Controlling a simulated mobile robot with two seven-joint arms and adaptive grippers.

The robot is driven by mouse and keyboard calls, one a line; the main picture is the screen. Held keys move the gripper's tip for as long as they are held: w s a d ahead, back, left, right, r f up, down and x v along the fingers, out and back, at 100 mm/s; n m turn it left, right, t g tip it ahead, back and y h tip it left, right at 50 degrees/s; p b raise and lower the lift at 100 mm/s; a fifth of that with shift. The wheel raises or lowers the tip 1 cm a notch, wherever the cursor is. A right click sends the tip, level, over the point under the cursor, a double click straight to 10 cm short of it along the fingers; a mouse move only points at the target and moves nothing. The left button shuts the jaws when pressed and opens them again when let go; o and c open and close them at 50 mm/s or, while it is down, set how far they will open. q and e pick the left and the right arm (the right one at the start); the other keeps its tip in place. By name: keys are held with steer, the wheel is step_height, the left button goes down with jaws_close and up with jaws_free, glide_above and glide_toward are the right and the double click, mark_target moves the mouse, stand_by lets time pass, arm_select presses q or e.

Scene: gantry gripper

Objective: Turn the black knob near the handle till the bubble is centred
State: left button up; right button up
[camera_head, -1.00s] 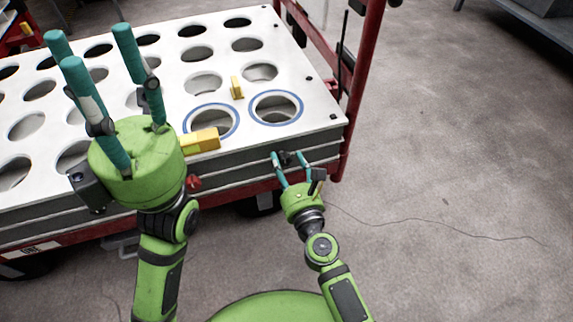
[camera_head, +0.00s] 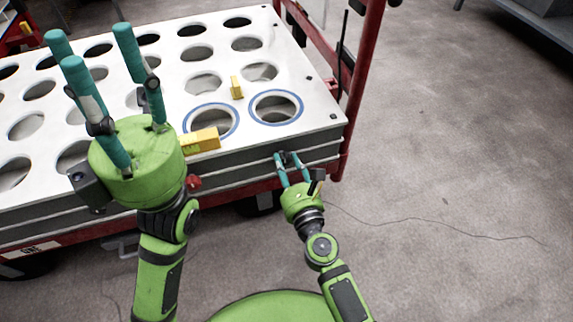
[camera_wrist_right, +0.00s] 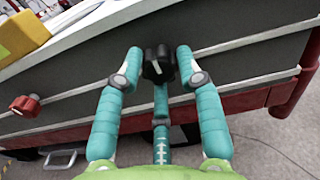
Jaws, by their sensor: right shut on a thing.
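The black knob (camera_wrist_right: 157,65) sticks out from the grey side of the white-topped rack, below its front right corner. My right gripper (camera_head: 287,157) is shut on the knob, with fingers on both sides in the right wrist view (camera_wrist_right: 159,60). A pale mark shows on the knob's face. A yellow block (camera_head: 203,140) and a smaller upright yellow block (camera_head: 237,87) are on the white top (camera_head: 318,110). No bubble can be made out on either. My left gripper (camera_head: 92,48) is open and empty, fingers pointing up, over the rack's left part.
A red knob (camera_wrist_right: 25,105) sits on the same side, left of the black one. The cart's red handle frame (camera_head: 362,75) rises at the rack's right end. Several round holes cover the top, two with blue rims. The floor (camera_head: 450,180) at right is clear except for a thin cable.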

steer(key=shift+r+n, duration=0.15)
steer(key=shift+n, duration=0.25)
